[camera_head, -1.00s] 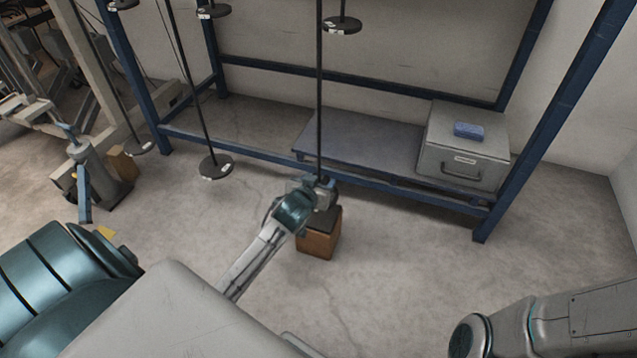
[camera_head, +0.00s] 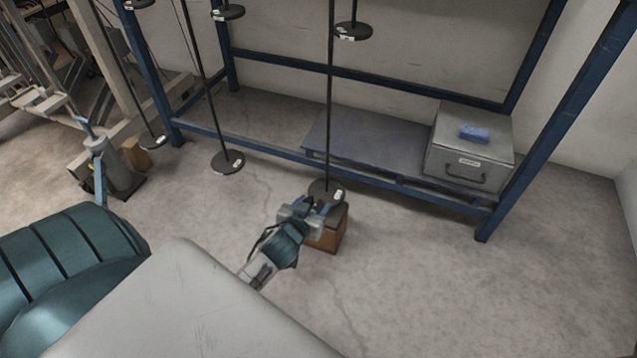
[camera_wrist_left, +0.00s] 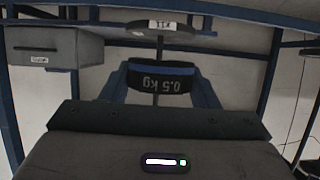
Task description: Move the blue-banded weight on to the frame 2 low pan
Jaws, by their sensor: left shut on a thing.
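My left gripper (camera_head: 312,206) is shut on the blue-banded weight. In the left wrist view the weight (camera_wrist_left: 160,82) is a dark cylinder with a blue band, marked 0.5 kg upside down, held between the fingers. A dark round low pan (camera_head: 325,191) with a white label hangs on a rod right beside the gripper, above a wooden block. This pan (camera_wrist_left: 160,30) also shows in the left wrist view, apart from the weight. The rod appears in line with the weight; whether it passes behind or through it I cannot tell. In the head view the weight is hidden by the gripper.
The wooden block (camera_head: 328,238) stands on the floor under the pan. Other low pans (camera_head: 228,162) (camera_head: 153,142) hang to the left, with higher pans (camera_head: 353,32) above. A grey box (camera_head: 468,150) with a blue sponge (camera_head: 474,133) sits on the blue frame's shelf (camera_head: 370,148).

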